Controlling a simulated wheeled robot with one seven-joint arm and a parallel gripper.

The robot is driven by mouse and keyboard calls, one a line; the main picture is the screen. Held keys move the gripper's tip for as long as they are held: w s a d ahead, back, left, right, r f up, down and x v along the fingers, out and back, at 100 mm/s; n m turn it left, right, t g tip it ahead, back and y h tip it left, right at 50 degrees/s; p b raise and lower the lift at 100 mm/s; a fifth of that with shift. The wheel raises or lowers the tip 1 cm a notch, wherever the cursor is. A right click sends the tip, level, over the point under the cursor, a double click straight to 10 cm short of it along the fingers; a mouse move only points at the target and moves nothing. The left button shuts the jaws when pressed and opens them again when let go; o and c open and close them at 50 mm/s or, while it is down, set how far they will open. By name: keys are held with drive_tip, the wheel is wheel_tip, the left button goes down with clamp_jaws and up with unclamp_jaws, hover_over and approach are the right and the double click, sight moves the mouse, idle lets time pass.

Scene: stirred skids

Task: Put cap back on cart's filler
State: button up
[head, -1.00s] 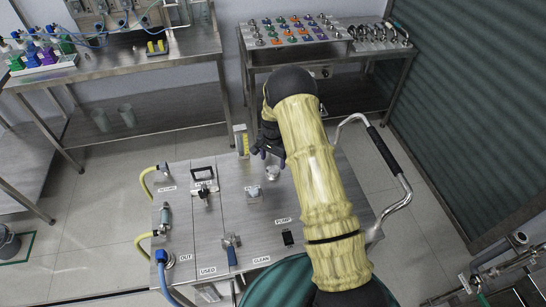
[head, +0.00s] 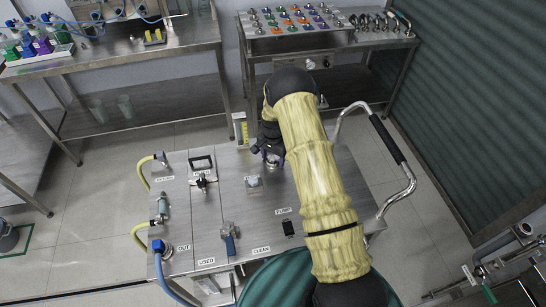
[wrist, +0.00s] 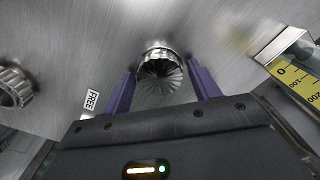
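My gripper (wrist: 160,75) points down at the top of the steel cart (head: 225,245). It is open, with one purple finger on each side of a round metal piece (wrist: 160,78). That piece has a bright ribbed rim and a streaked, fan-like face; I cannot tell whether it is the loose cap or the filler neck. Narrow gaps seem to show between it and the fingers. A second knurled round metal fitting (wrist: 13,88) is at the left of the wrist view. A small metal fitting (head: 253,181) sits left of my gripper in the head view.
A yellow-scaled gauge (head: 240,129) stands close by at the cart's far edge; it also shows in the wrist view (wrist: 300,75). A black-topped handle (head: 201,163), a blue-handled valve (head: 229,236) and hoses are on the left. A curved push handle (head: 388,140) is on the right.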

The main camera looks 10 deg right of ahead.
sight(273, 159)
drive_tip(key=c, duration=0.9)
drive_tip(key=shift+r, duration=0.1)
drive_tip(key=shift+c, duration=0.3)
drive_tip(key=shift+r+p, duration=0.3)
drive_tip(key=shift+r, duration=0.25)
drive_tip(key=shift+r+p, duration=1)
drive_tip(key=shift+r, duration=0.95)
